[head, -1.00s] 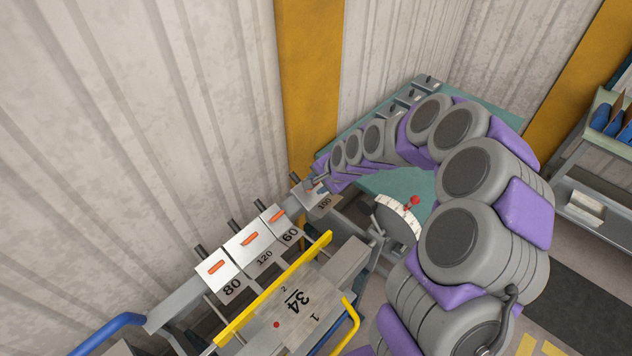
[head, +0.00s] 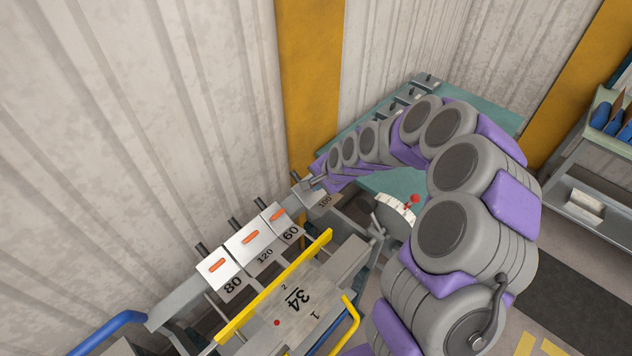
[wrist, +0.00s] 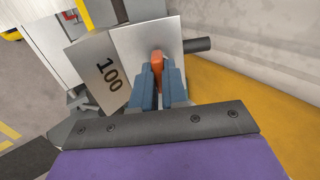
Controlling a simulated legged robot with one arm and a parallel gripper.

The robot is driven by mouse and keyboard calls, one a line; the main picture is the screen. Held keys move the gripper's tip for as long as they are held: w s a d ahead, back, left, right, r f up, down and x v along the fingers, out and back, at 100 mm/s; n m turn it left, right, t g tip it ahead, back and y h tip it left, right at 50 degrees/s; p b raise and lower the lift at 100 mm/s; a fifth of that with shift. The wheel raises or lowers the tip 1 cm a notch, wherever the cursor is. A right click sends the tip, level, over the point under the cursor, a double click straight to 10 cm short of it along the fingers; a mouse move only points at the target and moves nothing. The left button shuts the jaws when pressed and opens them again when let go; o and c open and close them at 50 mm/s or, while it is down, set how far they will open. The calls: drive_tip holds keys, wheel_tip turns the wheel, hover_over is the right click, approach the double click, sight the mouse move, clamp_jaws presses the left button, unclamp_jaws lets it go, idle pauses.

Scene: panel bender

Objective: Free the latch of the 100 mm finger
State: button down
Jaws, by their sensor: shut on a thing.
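The 100 mm finger (wrist: 112,73) is a grey metal block marked 100, seen close up in the wrist view. Its orange latch (wrist: 157,62) stands on the bright plate beside the number. My gripper (wrist: 160,78) has its two blue-grey fingers on either side of the orange latch and is shut on it. In the head view the 100 finger (head: 325,200) sits at the far end of the row. There the arm's end, my gripper (head: 318,181), reaches it from the right and hides its latch.
Fingers marked 80 (head: 217,270), 120 (head: 250,242) and 60 (head: 280,220) stand on the same beam, each with an orange latch. A yellow bar (head: 275,285) runs in front of them. A dial with a red knob (head: 414,199) lies below my arm. The corrugated wall is close behind.

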drive_tip(key=shift+b, duration=0.35)
drive_tip(key=n+b, duration=0.3)
drive_tip(key=b, duration=0.1)
drive_tip(key=shift+w+f+n, duration=0.1)
drive_tip(key=shift+f+n, duration=0.05)
drive_tip(key=shift+n, duration=0.25)
drive_tip(key=n+b, duration=0.4)
drive_tip(key=shift+n, duration=0.3)
drive_tip(key=n+b, duration=0.3)
drive_tip(key=n, duration=0.2)
drive_tip(key=shift+r+n+b, duration=0.2)
drive_tip(key=shift+n+b, duration=0.65)
drive_tip(key=shift+n, duration=1.45)
drive_tip(key=c, duration=1.2)
unclamp_jaws()
drive_tip(key=shift+o, duration=0.2)
drive_tip(key=shift+r, duration=0.1)
